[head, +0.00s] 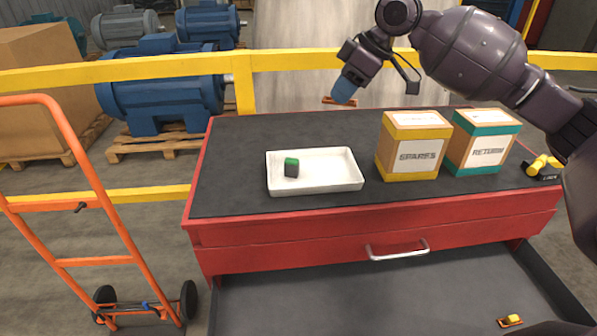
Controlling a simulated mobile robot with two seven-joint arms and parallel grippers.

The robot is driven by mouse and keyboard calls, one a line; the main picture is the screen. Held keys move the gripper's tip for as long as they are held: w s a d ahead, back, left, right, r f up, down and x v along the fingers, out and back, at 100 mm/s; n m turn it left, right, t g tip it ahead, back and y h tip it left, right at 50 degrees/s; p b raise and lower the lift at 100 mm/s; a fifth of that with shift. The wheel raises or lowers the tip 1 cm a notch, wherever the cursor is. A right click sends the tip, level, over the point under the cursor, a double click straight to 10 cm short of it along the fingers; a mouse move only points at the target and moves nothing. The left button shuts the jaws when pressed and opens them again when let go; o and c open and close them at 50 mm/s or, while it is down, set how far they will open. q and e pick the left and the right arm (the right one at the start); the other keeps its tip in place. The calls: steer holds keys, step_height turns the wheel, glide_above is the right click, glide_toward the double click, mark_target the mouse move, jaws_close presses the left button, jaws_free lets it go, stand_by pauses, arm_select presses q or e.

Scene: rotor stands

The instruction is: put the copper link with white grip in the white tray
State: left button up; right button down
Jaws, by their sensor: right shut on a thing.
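My right gripper (345,91), with blue fingers, is shut on a copper link (328,100). It holds the link in the air above the far edge of the cabinet top, behind the white tray and a little to its right. The fingers hide the link's middle, so I cannot see the colour of its grip. The white tray (341,185) lies on the dark cabinet top. A dark block with a green top (291,167) is in the tray's left part. My left gripper is not in view.
The SPARES box (413,149) and the RETURN box (483,146) stand right of the tray. A yellow-and-black item (543,167) lies at the far right. Below, an open drawer (370,300) holds a copper piece with a yellow grip (511,320). The cabinet top left of the tray is clear.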

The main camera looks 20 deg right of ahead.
mark_target(326, 179)
steer(key=shift+w+a+f, duration=0.1)
step_height(326, 179, down, 20)
steer(key=shift+r+p, duration=0.1)
steer(key=shift+p, duration=0.4)
steer(key=c, duration=1.2)
jaws_free()
steer(key=b+v, duration=0.1)
steer(key=v, duration=1.1)
